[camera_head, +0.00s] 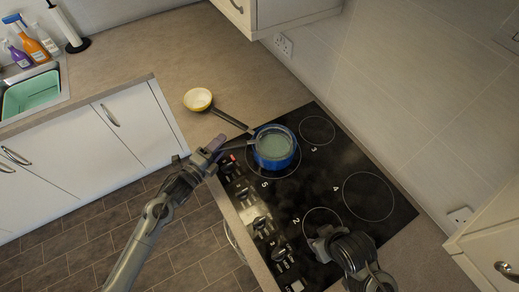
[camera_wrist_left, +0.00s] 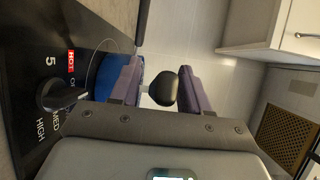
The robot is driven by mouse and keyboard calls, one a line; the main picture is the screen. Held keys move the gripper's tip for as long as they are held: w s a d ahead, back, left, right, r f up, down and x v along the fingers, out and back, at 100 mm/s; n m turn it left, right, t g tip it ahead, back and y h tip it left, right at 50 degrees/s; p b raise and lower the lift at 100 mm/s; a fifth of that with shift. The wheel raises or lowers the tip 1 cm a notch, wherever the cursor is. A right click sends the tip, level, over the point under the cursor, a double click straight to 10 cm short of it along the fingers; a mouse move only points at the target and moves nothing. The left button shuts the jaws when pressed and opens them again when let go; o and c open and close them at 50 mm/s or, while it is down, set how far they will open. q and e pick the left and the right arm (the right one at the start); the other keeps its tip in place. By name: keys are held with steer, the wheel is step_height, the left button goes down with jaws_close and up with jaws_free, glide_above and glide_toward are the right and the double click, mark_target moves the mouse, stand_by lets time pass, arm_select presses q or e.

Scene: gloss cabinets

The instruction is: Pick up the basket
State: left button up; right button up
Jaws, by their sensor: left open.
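I cannot make out a clear basket in either view. A blue pot (camera_head: 274,147) with pale greenish contents stands on the black hob, and part of it shows in the wrist view (camera_wrist_left: 137,74). My left gripper (camera_head: 217,146) is open at the pot's left side. In the wrist view, the rounded black end of a handle (camera_wrist_left: 163,89) lies between its two fingers (camera_wrist_left: 158,85), with space visible beside it; I cannot tell whether it touches either finger. My right gripper (camera_head: 324,240) is over the hob's lower part, and its jaws are unclear.
A yellow-and-white pan (camera_head: 198,99) with a dark handle lies on the counter behind the pot. The hob (camera_head: 340,170) is otherwise clear to the pot's right. Bottles (camera_head: 35,45) stand by the sink at the far left. A brown woven panel (camera_wrist_left: 288,138) shows in the wrist view.

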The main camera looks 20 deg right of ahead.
arm_select(q)
steer(key=shift+d, duration=0.1)
jaws_close()
arm_select(e)
steer(key=shift+d, duration=0.15)
arm_select(q)
steer(key=shift+r, duration=0.1)
step_height(320, 180, up, 17)
steer(key=p, duration=0.9)
arm_select(e)
step_height(320, 180, up, 9)
steer(key=shift+r, duration=0.15)
